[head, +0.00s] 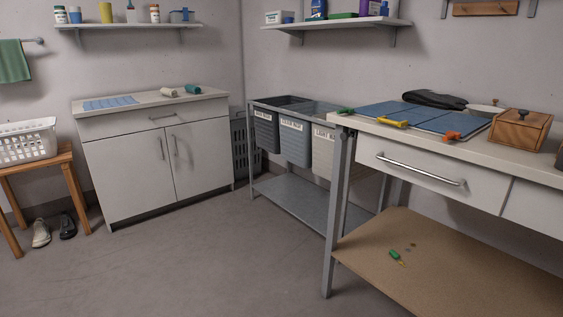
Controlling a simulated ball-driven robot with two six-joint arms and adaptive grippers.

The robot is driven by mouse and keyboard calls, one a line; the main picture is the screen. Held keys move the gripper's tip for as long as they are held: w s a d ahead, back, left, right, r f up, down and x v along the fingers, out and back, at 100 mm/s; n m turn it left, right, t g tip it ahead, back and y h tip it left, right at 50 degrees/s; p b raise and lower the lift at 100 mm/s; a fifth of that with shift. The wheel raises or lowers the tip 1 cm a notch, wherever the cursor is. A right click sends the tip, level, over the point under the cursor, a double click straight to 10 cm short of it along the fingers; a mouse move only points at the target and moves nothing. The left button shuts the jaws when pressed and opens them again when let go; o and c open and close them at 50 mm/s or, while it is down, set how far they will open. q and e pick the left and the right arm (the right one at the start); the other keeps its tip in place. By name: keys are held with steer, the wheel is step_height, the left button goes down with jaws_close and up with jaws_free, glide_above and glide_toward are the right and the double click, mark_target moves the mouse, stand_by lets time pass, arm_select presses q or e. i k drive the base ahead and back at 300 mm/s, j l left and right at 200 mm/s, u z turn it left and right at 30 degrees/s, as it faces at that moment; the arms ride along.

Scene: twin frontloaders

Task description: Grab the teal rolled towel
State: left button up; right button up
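The teal rolled towel (193,89) lies on the top of the white cabinet (150,101) at the back left, near its right end. A cream rolled towel (169,92) lies just to its left; I cannot tell whether the two touch. Neither of my grippers shows in the head view.
A folded blue cloth (110,103) lies on the cabinet's left side. Grey bins in a metal rack (301,200) stand right of the cabinet. A workbench (490,152) fills the right. A wooden stool (62,165) with a white basket (27,141) stands left. The middle floor is clear.

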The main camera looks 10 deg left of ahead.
mark_target(191, 89)
steer(key=i+j+u, duration=0.3)
steer(key=i+u, duration=0.15)
steer(key=i, duration=0.25)
steer(key=i+u, duration=0.5)
steer(key=i, duration=0.25)
steer(key=i+l+u, duration=0.2)
steer(key=i+u, duration=0.25)
steer(key=i, duration=0.25)
steer(key=i+z, duration=0.1)
steer(key=i, duration=0.55)
steer(key=i+z, duration=0.15)
steer(key=i, duration=0.55)
steer(key=i+j+z, duration=0.1)
steer(key=i, duration=0.55)
steer(key=j, duration=0.1)
